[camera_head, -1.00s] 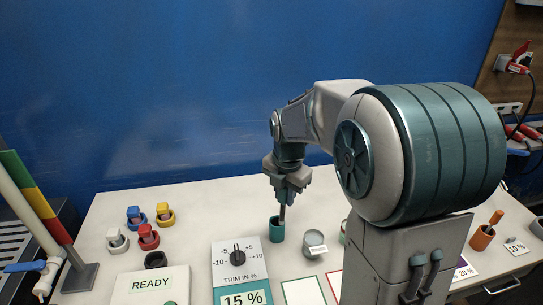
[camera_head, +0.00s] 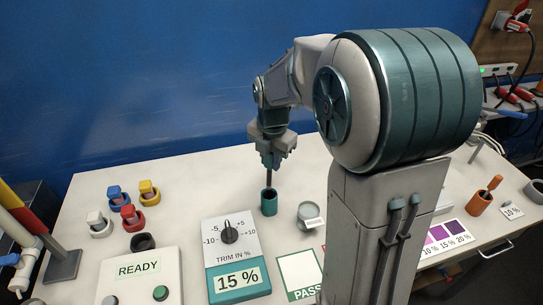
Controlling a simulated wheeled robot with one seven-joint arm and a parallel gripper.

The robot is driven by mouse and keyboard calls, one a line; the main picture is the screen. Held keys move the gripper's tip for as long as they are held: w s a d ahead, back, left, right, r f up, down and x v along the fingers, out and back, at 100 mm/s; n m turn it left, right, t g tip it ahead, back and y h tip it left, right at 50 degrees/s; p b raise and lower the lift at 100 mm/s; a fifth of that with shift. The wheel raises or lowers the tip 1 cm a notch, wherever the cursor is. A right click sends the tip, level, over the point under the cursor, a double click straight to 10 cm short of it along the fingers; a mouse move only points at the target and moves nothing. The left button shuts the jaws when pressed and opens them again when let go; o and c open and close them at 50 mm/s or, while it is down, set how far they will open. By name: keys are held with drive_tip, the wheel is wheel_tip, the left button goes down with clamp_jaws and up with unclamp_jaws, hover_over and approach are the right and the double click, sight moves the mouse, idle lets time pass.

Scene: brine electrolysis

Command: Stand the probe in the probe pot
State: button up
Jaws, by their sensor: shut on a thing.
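The probe (camera_head: 270,178) is a thin dark rod hanging upright from my gripper (camera_head: 271,160). My gripper is shut on the probe's upper part. The teal pot (camera_head: 269,203), which looks like the probe pot, stands on the table right below it. The probe's lower end meets the pot's mouth in the picture. I cannot tell how deep the tip is inside, since the pot's wall hides it.
A grey labelled jar (camera_head: 310,216) stands close right of the teal pot. The trim dial panel (camera_head: 230,240) lies in front left. Coloured plug-like parts (camera_head: 128,215) sit at the left. An orange pot (camera_head: 480,202) with a rod stands far right. My arm blocks the middle right.

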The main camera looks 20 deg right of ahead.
sight(270, 186)
drive_tip(key=shift+w+f+b, duration=0.2)
drive_tip(key=shift+f+b, duration=2.85)
drive_tip(key=shift+f, duration=1.35)
drive_tip(key=o, duration=1.1)
drive_tip(key=shift+c, duration=0.2)
drive_tip(key=r, duration=0.4)
drive_tip(key=s+r, duration=0.1)
drive_tip(key=r, duration=0.8)
drive_tip(key=shift+s, duration=0.25)
drive_tip(key=shift+r, duration=0.4)
drive_tip(key=shift+s, duration=0.15)
